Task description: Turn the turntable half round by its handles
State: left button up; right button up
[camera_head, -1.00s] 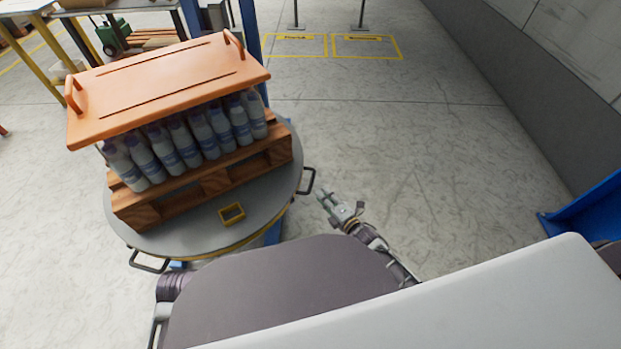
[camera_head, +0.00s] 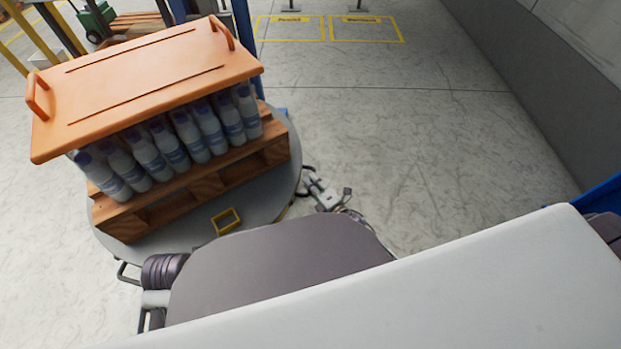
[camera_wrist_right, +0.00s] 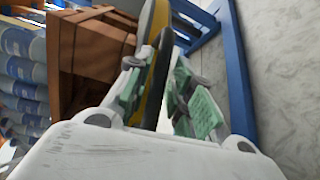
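The round grey turntable (camera_head: 262,200) stands at the left in the head view, carrying a loaded pallet. One dark handle (camera_head: 307,174) is on its right rim. A second handle (camera_head: 127,273) is at its near left rim, partly hidden by my left arm. My right gripper (camera_head: 312,182) is at the right-rim handle. In the right wrist view, the dark handle bar (camera_wrist_right: 158,78) runs between its green-padded fingers (camera_wrist_right: 160,92). The fingers look apart, with a gap beside the bar. Part of my left arm shows, but its gripper is not visible.
The wooden pallet (camera_head: 205,187) holds rows of white bottles (camera_head: 190,140) under an orange lid (camera_head: 150,80) with two handles. A blue post (camera_head: 243,40) stands behind. Open floor (camera_head: 400,130) lies to the right.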

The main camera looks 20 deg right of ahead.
jog(key=shift+w+a, duration=0.1)
jog(key=shift+w, duration=0.15)
jog(key=shift+c, duration=0.5)
grip_shut()
jog(key=shift+w, duration=0.15)
